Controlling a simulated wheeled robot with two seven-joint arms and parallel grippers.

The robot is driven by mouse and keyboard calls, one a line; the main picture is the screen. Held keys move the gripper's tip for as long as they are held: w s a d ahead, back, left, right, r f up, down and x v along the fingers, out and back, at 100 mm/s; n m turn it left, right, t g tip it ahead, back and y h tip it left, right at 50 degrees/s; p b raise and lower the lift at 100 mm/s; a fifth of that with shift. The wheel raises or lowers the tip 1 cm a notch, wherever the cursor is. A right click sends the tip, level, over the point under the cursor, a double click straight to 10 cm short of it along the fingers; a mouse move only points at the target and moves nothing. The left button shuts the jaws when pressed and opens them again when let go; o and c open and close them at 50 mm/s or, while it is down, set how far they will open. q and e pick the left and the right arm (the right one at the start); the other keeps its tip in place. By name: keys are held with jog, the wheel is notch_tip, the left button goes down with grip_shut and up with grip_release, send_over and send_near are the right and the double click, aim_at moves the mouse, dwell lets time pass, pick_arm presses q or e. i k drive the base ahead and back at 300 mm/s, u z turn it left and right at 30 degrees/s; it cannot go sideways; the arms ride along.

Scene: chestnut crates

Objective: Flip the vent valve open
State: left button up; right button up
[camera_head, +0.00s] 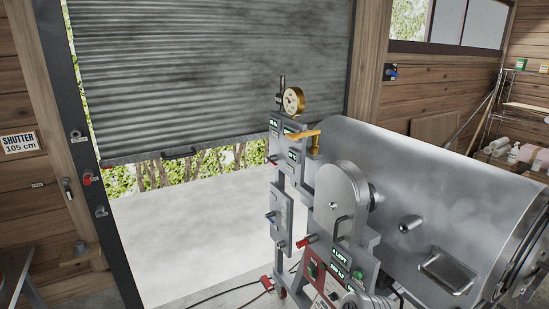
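A large grey steel drum machine (445,185) lies on the right, with a panelled front post (282,215) at its left end. A yellow lever handle (303,134) sits near the top of the post on a brass-coloured fitting and points left, close to level. It looks like the vent valve, but the small labels beside it are too small to read, so I cannot be sure. A round brass gauge (293,101) stands just above it. Neither of my grippers shows in the head view.
A grey roller shutter (215,70) hangs partly raised behind an open doorway with bare pale floor (190,240). Red-handled controls (304,241) stick out of the machine's front. Cables (235,293) lie on the floor. A shelf with rolls and bottles (515,155) stands far right.

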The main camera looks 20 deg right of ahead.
aim_at(268, 159)
jog(key=z, duration=0.3)
jog(key=i, duration=0.95)
jog(key=u, duration=0.75)
jog(key=i, duration=1.45)
jog(key=z, duration=0.75)
